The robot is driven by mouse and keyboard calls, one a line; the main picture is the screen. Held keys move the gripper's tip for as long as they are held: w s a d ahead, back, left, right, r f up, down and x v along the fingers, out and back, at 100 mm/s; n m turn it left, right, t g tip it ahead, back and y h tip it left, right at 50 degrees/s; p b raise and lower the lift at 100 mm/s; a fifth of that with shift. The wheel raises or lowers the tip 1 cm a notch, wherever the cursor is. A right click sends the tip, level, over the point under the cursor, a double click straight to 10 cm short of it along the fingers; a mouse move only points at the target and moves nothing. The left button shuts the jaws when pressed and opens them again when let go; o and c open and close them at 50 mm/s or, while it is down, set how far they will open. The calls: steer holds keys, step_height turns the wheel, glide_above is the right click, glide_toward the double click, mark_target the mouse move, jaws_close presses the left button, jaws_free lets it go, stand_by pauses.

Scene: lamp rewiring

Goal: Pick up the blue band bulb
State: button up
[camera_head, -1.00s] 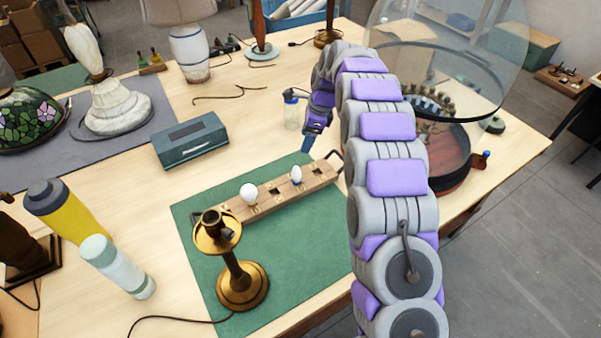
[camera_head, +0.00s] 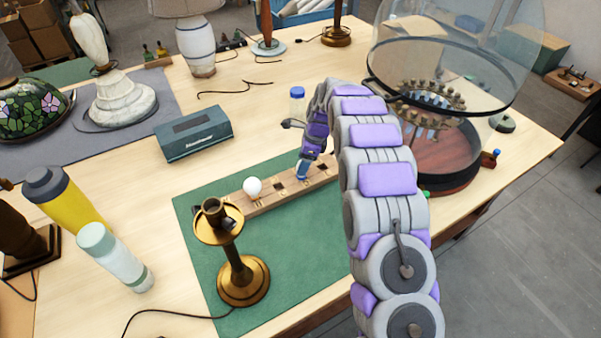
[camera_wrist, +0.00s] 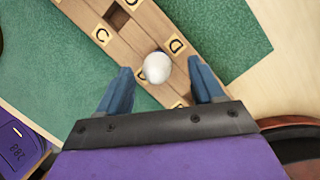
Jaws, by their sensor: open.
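A white bulb (camera_wrist: 157,67) stands in the wooden socket strip (camera_wrist: 131,31), near the letter D. In the wrist view it lies between the two blue fingertips of my gripper (camera_wrist: 158,72), with a gap on both sides. In the head view my gripper (camera_head: 302,172) points down over the right part of the strip (camera_head: 265,203) and hides this bulb. A second, rounder white bulb (camera_head: 252,187) stands farther left in the strip. My gripper is open and empty.
The strip lies on a green mat (camera_head: 300,246). A brass candlestick lamp (camera_head: 241,279) stands in front of it. A blue-grey box (camera_head: 194,136) is behind left. A glass-domed round case (camera_head: 440,172) stands right of my arm. A small blue-capped bottle (camera_head: 297,104) is behind my gripper.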

steer(key=x, duration=0.2)
steer(key=b+x, duration=0.1)
steer(key=x, duration=0.1)
steer(key=shift+s+d+f, duration=0.15)
steer(key=shift+d+f, duration=0.05)
steer(key=shift+r, duration=0.1)
steer(key=c, duration=1.1)
steer(key=shift+r, duration=0.1)
